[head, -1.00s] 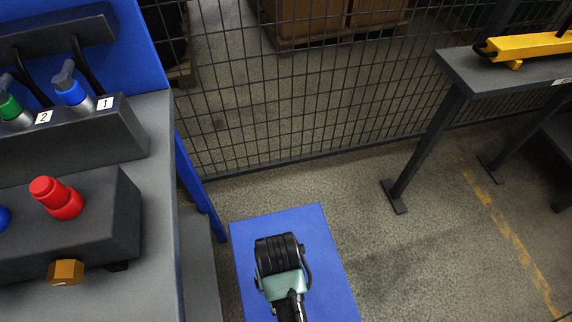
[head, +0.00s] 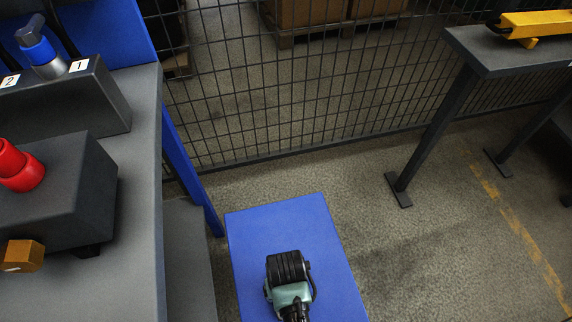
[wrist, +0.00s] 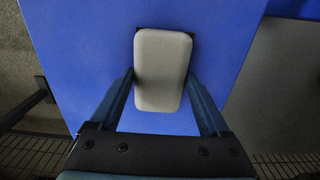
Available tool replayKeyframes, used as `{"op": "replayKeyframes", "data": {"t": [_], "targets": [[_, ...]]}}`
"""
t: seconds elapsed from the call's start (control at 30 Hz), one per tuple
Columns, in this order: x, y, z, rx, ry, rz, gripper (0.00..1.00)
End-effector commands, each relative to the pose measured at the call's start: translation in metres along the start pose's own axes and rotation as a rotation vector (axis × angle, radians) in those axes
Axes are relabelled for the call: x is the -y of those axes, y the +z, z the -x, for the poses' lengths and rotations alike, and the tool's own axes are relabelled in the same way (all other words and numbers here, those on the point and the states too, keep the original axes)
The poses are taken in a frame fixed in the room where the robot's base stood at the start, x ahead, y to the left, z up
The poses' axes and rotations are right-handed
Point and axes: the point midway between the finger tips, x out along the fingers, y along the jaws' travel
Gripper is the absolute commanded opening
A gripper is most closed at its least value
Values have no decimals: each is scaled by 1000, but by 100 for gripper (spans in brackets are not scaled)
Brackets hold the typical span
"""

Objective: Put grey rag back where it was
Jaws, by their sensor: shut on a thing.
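The grey rag (wrist: 163,68) is a pale, rounded block in the middle of the wrist view. My gripper (wrist: 161,76) is shut on it, with one finger against each long side. Below the rag is a flat blue top (wrist: 85,45), with a dark patch showing at the rag's edges. I cannot tell whether the rag touches this top. In the head view my arm's end is over the blue top (head: 255,235), and it hides the fingers and the rag.
A grey bench (head: 140,200) on the left holds a red knob (head: 18,168), a brass hex piece (head: 22,256) and a blue-banded valve (head: 42,52) by label 1. A mesh fence (head: 300,100) stands behind. A grey table (head: 500,62) with a yellow tool (head: 535,24) is at right.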

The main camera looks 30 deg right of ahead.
Motion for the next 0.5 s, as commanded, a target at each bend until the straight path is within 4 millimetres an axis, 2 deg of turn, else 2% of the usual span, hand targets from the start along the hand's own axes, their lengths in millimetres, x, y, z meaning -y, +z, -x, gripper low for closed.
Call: {"op": "replayKeyframes", "data": {"t": [0.03,0.37,0.4,0.5], "targets": [[0,0,-6,-1,0,0,28],[0,0,-7,-1,0,0,28],[0,-1,-8,-1,0,0,82],[0,-1,-7,-1,0,0,100]]}}
